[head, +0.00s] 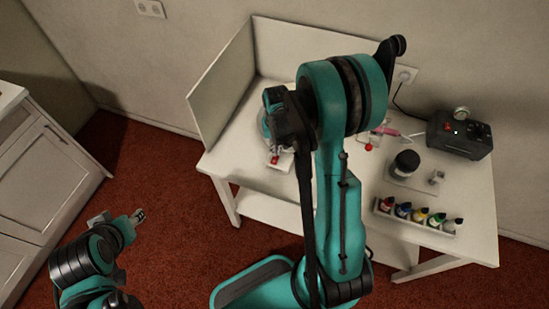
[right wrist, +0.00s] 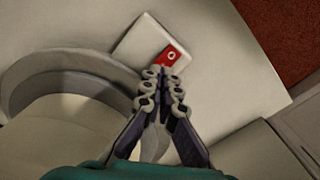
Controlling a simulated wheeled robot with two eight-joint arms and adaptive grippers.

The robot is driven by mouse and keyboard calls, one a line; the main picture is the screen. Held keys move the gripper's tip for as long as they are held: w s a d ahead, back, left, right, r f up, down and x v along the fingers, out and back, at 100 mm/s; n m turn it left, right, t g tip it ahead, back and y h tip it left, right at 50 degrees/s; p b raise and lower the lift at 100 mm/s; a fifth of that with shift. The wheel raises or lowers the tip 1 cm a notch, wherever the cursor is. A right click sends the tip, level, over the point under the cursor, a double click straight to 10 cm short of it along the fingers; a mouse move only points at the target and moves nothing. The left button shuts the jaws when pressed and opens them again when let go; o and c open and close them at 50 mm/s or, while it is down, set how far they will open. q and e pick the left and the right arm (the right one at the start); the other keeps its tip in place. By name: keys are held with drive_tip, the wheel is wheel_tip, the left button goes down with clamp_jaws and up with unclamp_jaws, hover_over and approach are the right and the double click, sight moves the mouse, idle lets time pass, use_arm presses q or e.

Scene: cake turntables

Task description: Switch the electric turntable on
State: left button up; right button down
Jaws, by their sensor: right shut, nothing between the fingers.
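The electric turntable (right wrist: 55,85) is a round pale drum at the left of the right wrist view; my arm hides most of it in the head view. A white switch box (right wrist: 135,45) lies beside it and carries a red switch (right wrist: 172,54) with a white ring mark. My right gripper (right wrist: 160,72) is shut and empty, its tips at the near edge of the red switch; I cannot tell whether they touch. In the head view my right gripper (head: 275,150) is just above the box. My left gripper (head: 138,215) is low over the floor, too small to read.
The white table (head: 470,190) has upright panels (head: 222,85) at its back left. On its right are a black compressor box (head: 459,134), a dark jar (head: 406,162) and a rack of colour bottles (head: 418,217). A cabinet (head: 40,180) stands at the far left.

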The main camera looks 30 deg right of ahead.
drive_tip(key=shift+f+b, duration=0.95)
drive_tip(key=shift+f, duration=0.05)
idle(0.3)
drive_tip(key=shift+r, duration=0.15)
drive_tip(key=shift+r+p, duration=2.5)
drive_tip(key=shift+r, duration=0.95)
drive_tip(key=shift+a+r, duration=0.1)
drive_tip(key=shift+r, duration=0.05)
drive_tip(key=s+a+r+n+t+b, duration=0.4)
drive_tip(key=s+a+r+t+b, duration=0.2)
drive_tip(key=s+a+r, duration=0.4)
drive_tip(key=shift+s+a+r+t, duration=0.15)
drive_tip(key=shift+s+a+t, duration=0.05)
drive_tip(key=shift+s+t, duration=0.4)
